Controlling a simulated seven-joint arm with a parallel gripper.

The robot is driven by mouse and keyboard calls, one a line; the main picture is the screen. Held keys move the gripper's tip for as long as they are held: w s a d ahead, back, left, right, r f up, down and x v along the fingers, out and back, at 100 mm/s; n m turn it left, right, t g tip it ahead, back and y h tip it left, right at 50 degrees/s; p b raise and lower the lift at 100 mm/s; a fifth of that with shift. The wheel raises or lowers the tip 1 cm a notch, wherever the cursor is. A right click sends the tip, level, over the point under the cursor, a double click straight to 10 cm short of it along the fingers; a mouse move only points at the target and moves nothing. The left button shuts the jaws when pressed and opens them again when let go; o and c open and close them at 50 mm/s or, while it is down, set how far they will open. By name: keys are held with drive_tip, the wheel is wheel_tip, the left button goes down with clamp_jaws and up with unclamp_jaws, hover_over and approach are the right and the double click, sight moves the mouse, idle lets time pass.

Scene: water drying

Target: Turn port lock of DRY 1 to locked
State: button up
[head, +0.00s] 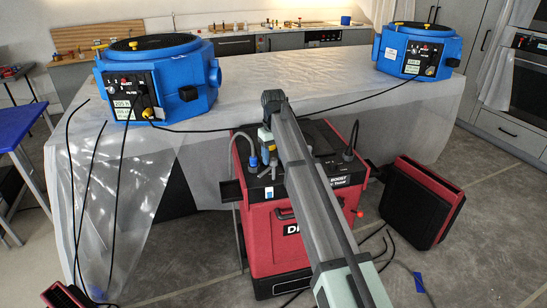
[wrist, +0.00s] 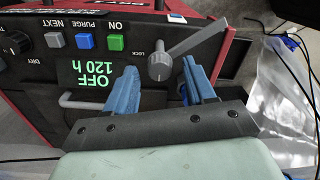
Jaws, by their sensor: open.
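A red drying unit (head: 270,232) with a black top stands on the floor in front of the covered table; my arm hides most of its front label. In the wrist view its black panel appears upside down, with a grey knob (wrist: 160,66) marked LOCK. The knob's long grey lever (wrist: 200,38) points to the upper right. My gripper (wrist: 159,74) is open, its two blue fingers apart, and the knob shows between the fingertips with nothing gripped. Whether the fingers touch it, I cannot tell. The unit's full name cannot be read.
The panel has a green ON button (wrist: 115,43), other buttons and a display (wrist: 94,71) reading OFF, 120 h. Two blue machines (head: 158,75) (head: 417,50) stand on the table. Another red unit (head: 422,200) is at the right. Black cables (head: 123,190) hang at the left.

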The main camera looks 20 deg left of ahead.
drive_tip(key=shift+f, duration=0.4)
clamp_jaws()
idle(0.4)
